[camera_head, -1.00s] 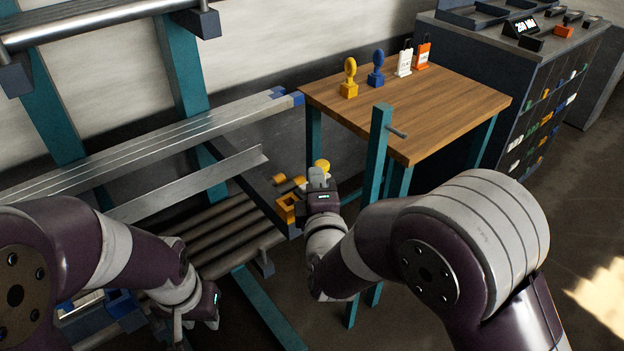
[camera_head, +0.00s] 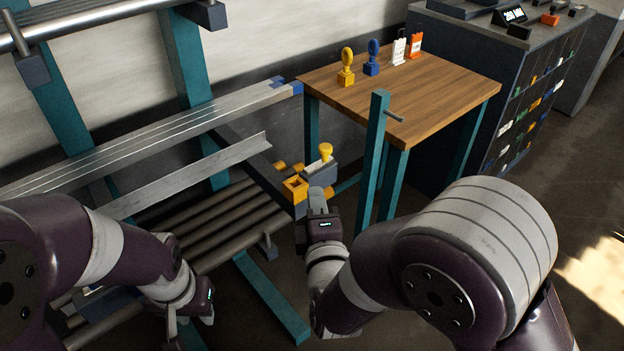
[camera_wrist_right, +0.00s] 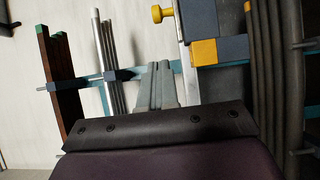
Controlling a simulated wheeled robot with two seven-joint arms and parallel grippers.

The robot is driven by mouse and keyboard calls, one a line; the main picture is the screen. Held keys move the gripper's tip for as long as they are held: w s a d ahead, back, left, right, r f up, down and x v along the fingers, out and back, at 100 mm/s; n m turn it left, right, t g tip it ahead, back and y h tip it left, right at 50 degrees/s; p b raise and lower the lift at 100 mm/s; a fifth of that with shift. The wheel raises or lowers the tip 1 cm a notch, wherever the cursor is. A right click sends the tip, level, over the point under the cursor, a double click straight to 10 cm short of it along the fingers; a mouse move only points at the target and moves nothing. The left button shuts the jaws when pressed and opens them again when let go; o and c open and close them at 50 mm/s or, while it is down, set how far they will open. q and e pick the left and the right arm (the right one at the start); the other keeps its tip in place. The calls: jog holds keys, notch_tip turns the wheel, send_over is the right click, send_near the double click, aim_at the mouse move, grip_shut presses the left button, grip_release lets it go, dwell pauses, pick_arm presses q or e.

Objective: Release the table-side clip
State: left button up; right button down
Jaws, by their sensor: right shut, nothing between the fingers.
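The table-side clip is a grey block (camera_head: 322,176) with a yellow knob (camera_head: 325,152) and a yellow square piece (camera_head: 295,188), at the end of a dark arm beside the table. In the right wrist view the yellow knob (camera_wrist_right: 161,13) sticks out left of the grey block (camera_wrist_right: 201,18), with the yellow piece (camera_wrist_right: 204,52) below. My right gripper (camera_head: 316,194) is shut and empty, just on the near side of the clip. Its fingers (camera_wrist_right: 156,84) show left of the yellow piece; contact is not clear. My left gripper (camera_head: 172,328) hangs at the lower left, its fingers partly hidden.
A metal profile (camera_head: 190,177) and a long rail (camera_head: 150,140) run from the left toward the clip. A wooden table (camera_head: 420,90) with yellow and blue stamps and two tags stands right. A teal post (camera_head: 374,160) stands close right of my right gripper. Pipes (camera_head: 220,225) lie below.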

jog(key=shift+s, duration=1.25)
jog(key=shift+s+r, duration=0.1)
